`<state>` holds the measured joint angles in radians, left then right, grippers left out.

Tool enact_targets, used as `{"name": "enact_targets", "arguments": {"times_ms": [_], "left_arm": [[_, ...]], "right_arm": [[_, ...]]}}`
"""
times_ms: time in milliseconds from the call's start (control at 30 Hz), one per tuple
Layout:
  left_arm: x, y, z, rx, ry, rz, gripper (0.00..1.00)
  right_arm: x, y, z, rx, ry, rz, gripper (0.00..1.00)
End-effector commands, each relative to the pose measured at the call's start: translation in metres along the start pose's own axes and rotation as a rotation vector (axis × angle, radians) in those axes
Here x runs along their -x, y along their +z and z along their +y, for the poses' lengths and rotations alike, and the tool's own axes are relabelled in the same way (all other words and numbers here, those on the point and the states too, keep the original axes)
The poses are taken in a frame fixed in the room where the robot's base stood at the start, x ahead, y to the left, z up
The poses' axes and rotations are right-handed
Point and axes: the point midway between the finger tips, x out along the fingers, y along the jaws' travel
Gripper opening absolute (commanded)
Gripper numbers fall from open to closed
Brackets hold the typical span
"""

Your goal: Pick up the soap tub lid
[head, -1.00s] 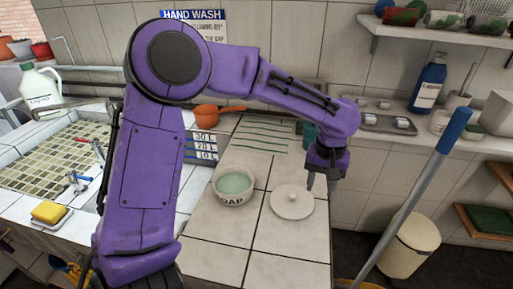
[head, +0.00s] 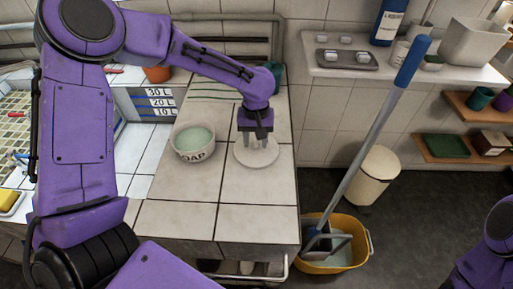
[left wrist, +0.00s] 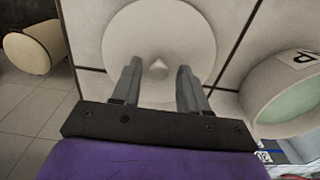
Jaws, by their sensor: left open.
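The soap tub lid (head: 268,155) is a round white disc with a small knob, lying flat on the tiled counter. It also shows in the left wrist view (left wrist: 135,30), with its pointed knob between my fingers. The soap tub (head: 194,143) is a white bowl marked SOAP with pale green contents, just left of the lid; part of it shows at the right of the left wrist view (left wrist: 285,95). My left gripper (head: 258,146) is over the lid, open, its fingers pointing down on either side of the knob. My right gripper is out of view.
A yellow mop bucket (head: 343,248) with a blue-handled mop (head: 375,130) stands on the floor right of the counter. A cream bin (head: 372,175) is behind it. A yellow sponge (head: 8,200) lies at the far left. The counter in front of the lid is clear.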

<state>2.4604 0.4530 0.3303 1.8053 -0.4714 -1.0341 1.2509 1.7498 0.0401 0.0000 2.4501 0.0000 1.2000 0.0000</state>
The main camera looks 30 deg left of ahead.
Motion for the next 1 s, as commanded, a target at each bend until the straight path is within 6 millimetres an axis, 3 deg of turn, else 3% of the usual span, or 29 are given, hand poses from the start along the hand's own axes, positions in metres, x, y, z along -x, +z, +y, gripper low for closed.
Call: {"name": "enact_targets", "arguments": {"times_ms": [267,367,400,433,767,867,1000], "left_arm": [[-0.009,0.000,0.002,-0.002,0.002,0.002,0.44],[-0.009,0.000,0.002,-0.002,0.001,0.002,0.18],[-0.009,0.000,0.002,-0.002,0.001,0.002,0.05],[-0.009,0.000,0.002,-0.002,0.001,0.002,0.00],[-0.007,0.000,0.002,-0.003,0.001,0.002,0.00],[0.001,-0.001,0.002,-0.003,0.001,0.003,0.00],[0.027,-0.001,0.002,-0.001,0.002,0.005,0.00]], "right_arm": [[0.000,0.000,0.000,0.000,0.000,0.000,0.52],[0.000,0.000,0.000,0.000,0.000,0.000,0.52],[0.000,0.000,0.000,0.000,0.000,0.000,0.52],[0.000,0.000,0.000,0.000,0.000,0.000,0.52],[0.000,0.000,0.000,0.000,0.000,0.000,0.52],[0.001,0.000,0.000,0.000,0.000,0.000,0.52],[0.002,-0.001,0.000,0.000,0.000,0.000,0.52]]}}
